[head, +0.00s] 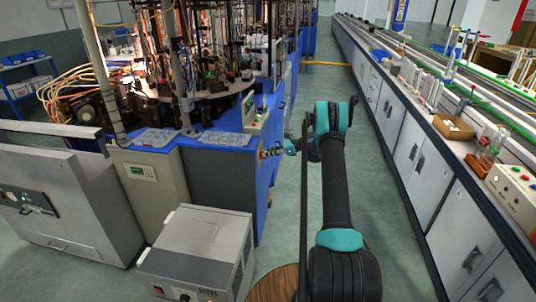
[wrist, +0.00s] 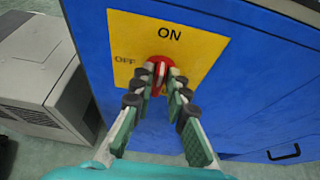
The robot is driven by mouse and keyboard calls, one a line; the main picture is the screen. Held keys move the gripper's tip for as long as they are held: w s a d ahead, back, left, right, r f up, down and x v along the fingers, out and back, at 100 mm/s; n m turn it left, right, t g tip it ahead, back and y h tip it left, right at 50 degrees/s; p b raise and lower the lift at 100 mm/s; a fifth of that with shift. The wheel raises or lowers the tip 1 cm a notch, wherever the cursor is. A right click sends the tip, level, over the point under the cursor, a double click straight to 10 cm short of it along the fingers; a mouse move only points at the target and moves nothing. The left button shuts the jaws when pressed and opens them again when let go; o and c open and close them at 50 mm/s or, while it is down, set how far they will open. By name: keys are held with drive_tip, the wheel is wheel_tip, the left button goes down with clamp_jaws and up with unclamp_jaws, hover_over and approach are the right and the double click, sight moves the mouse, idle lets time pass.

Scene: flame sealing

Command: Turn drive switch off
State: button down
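The drive switch is a red rotary knob (wrist: 159,67) on a yellow plate (wrist: 205,47), with ON printed above it and OFF to its left. Its grip bar looks roughly upright, in line with ON. The plate is on the blue side of a machine cabinet (wrist: 262,75). My gripper (wrist: 160,71) is at the knob, with one fingertip on each side of the red bar. The fingertips are close together, but whether they press on the bar is not clear. In the head view my gripper (head: 272,152) reaches left to the blue cabinet; the knob is mostly hidden there.
A grey box unit (head: 190,250) stands on the floor left of my arm and shows in the wrist view (wrist: 40,75). A long workbench (head: 425,165) with bottles and boxes runs along the right. The aisle floor (head: 375,190) between is clear.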

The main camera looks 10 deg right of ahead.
drive_tip(key=shift+a, duration=0.2)
idle(0.3)
drive_tip(key=n+t, duration=0.2)
drive_tip(key=n, duration=0.2)
drive_tip(key=s+f+n+t, duration=0.1)
drive_tip(key=n+t, duration=0.2)
drive_tip(key=n, duration=0.2)
drive_tip(key=n+t, duration=0.2)
drive_tip(key=n, duration=0.2)
drive_tip(key=shift+s+a+f+y, duration=0.3)
drive_tip(key=shift+a+f+y, duration=0.05)
drive_tip(key=shift+f+y, duration=0.05)
drive_tip(key=shift+n, duration=0.4)
idle(0.3)
drive_tip(key=c, duration=1.6)
unclamp_jaws()
drive_tip(key=shift+d, duration=0.15)
